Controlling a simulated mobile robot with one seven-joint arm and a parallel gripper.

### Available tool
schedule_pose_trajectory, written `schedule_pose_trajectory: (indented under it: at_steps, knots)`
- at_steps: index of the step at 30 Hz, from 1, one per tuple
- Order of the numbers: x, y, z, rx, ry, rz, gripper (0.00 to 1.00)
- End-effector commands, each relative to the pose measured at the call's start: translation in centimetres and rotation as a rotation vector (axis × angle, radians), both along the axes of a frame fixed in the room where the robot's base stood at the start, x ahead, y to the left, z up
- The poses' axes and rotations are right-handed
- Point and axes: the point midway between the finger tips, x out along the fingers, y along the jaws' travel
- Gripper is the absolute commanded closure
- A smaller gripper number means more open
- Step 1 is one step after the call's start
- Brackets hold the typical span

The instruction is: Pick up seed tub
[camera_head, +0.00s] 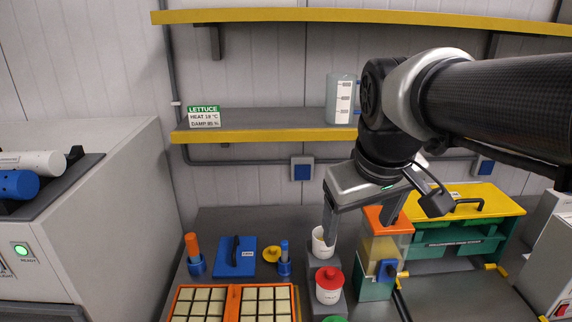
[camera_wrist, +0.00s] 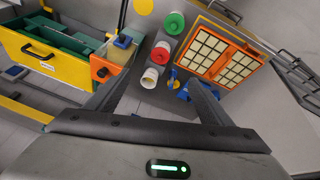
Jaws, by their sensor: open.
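A row of small white tubs stands on a grey stand on the bench. The frames do not show which is the seed tub. My gripper (camera_head: 358,234) is open and empty, with one finger overlapping the open tub in the head view. In the wrist view my gripper (camera_wrist: 158,75) has the open tub (camera_wrist: 150,78) between its fingers, seemingly beyond the tips.
An orange-topped clear dispenser (camera_head: 385,246) stands close right of the tubs, with a green and yellow case (camera_head: 465,238) behind it. Left are a yellow lid (camera_head: 272,254), a blue board (camera_head: 237,262) and orange seedling trays (camera_head: 236,302). A shelf (camera_head: 260,136) hangs above.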

Motion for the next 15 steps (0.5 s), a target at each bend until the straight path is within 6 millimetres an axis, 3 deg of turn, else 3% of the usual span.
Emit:
schedule_pose_trajectory:
  at_steps: [1, 7, 12, 15]
  knots:
    - [2.5, 0.0, 0.0, -0.024, 0.036, 0.054, 0.26]
    - [11.7, 0.1, -1.2, -0.079, 0.154, 0.3, 0.26]
    - [18.8, -0.3, -4.7, -0.072, 0.23, 0.5, 0.26]
    - [22.0, -0.8, -6.9, -0.054, 0.255, 0.595, 0.26]
